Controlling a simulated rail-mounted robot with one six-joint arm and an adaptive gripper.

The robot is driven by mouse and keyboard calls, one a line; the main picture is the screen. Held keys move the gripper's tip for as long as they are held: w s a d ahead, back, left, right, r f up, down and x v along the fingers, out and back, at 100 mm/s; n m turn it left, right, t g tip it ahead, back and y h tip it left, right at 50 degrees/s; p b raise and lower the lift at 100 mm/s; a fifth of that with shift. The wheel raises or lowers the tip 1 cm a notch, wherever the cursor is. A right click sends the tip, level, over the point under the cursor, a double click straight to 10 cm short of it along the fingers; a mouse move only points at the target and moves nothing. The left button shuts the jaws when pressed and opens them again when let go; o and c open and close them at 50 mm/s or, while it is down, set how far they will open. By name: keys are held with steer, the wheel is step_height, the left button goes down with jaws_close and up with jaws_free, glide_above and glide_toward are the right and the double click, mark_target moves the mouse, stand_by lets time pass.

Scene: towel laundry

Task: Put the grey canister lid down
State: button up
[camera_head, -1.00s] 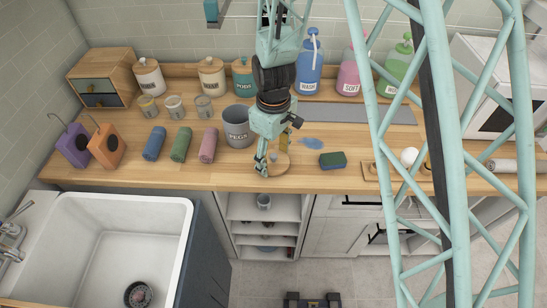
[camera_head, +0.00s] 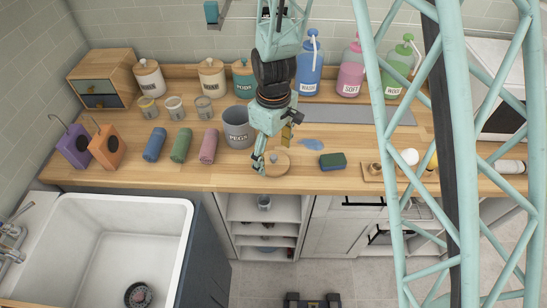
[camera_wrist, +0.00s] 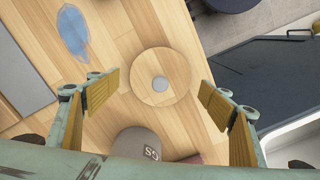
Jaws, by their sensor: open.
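The grey canister lid is a round wooden disc with a small grey knob. It lies flat on the counter in the head view (camera_head: 281,164), in front of the grey canister marked PEGS (camera_head: 238,131), whose top is open. In the wrist view the lid (camera_wrist: 160,66) lies between and just beyond my open fingers, touching neither as far as I can see. My gripper (camera_wrist: 155,98) is open and empty above the lid. In the head view my gripper (camera_head: 264,163) covers part of the lid's left side.
A blue puddle (camera_head: 312,144) and a dark green sponge (camera_head: 333,161) lie right of the lid. Rolled towels, including a pink one (camera_head: 208,146), lie to the left. Pump bottles stand behind. The counter's front edge (camera_head: 300,190) is close to the lid.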

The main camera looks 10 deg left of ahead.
mark_target(273, 156)
step_height(273, 156, up, 10)
stand_by(0.7)
steer(key=shift+r, duration=0.15)
stand_by(0.8)
